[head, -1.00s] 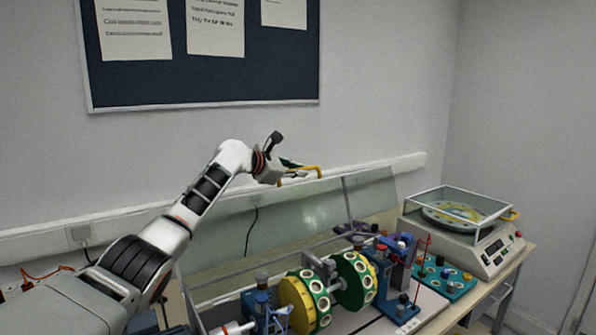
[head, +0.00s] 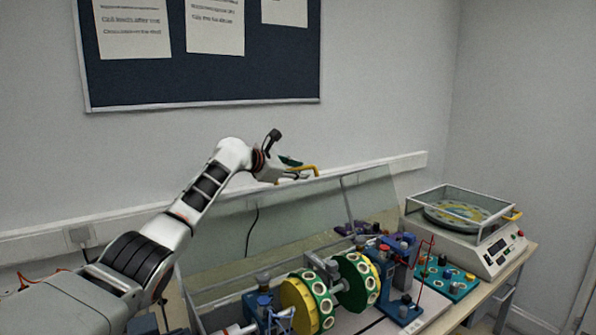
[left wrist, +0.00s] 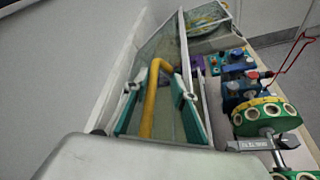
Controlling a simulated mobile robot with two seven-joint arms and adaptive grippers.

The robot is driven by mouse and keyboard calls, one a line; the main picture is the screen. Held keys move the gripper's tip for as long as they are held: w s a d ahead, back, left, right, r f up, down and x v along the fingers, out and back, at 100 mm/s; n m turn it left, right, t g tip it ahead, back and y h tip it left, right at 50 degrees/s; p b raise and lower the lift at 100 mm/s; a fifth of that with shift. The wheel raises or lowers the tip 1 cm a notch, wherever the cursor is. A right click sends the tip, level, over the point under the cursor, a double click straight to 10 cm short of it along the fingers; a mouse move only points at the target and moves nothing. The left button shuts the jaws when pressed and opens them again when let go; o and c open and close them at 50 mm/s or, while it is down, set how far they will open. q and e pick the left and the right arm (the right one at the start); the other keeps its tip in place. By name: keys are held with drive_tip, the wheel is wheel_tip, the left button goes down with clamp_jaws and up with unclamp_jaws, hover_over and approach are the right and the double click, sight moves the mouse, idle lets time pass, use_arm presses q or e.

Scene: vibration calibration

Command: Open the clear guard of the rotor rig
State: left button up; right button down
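The clear guard (head: 300,214) of the rotor rig stands raised behind the rotor, its panel near the wall. Its yellow handle (head: 303,169) is at the top edge. My left gripper (head: 291,168) is at this handle. In the left wrist view its teal-padded fingers (left wrist: 157,108) are spread, with the yellow handle (left wrist: 152,98) between them and gaps showing on both sides. The rotor (head: 330,290), with yellow and green discs on a shaft, lies uncovered in front. My right gripper is not in view.
A white balance-like device (head: 462,245) with a clear cover stands at the bench's right end. A teal block with knobs (head: 447,280) and a thin red rod stand near the rotor. The wall and a dark notice board (head: 200,75) are behind the guard.

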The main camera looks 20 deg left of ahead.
use_arm(q)
drive_tip(key=shift+s+a, duration=0.4)
drive_tip(key=v, duration=1.1)
drive_tip(key=shift+d+r, duration=0.1)
drive_tip(key=shift+s, duration=0.1)
